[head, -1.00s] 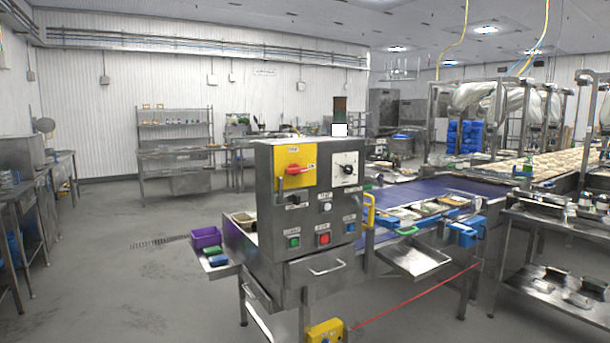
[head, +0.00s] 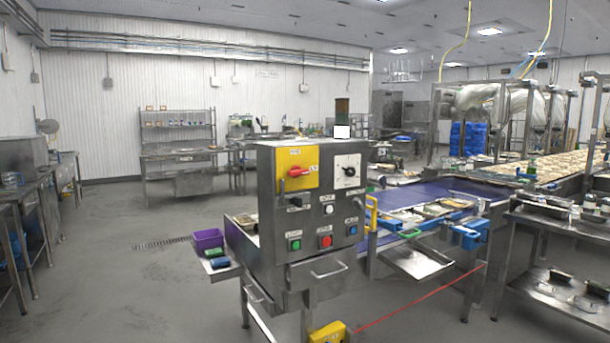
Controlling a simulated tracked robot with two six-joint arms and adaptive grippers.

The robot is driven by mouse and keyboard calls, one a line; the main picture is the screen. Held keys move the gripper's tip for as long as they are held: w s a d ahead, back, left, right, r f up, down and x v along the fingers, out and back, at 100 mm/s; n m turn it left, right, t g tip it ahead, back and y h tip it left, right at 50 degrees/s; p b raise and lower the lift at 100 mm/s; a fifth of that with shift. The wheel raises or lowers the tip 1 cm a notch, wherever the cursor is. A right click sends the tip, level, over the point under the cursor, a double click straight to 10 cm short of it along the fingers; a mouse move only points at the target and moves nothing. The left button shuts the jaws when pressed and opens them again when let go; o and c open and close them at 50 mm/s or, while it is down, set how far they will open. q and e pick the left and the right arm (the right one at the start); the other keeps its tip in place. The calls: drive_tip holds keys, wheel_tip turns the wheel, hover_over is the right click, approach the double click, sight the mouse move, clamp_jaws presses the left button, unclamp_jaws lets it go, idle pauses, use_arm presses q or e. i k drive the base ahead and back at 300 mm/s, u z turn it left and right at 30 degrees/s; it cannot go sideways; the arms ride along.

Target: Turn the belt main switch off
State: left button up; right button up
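The belt main switch (head: 298,171) is a red rotary handle on a yellow plate, at the upper left of a grey steel control box (head: 270,222) in the middle of the head view. Its red handle lies roughly level, with small labels above and beside it that are too small to read. Neither of my grippers shows in this view.
The floor at left is clear.

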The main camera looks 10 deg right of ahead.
sight(295, 172)
drive_tip(key=z, duration=0.05)
drive_tip(key=i, duration=0.9)
drive_tip(key=u, duration=0.05)
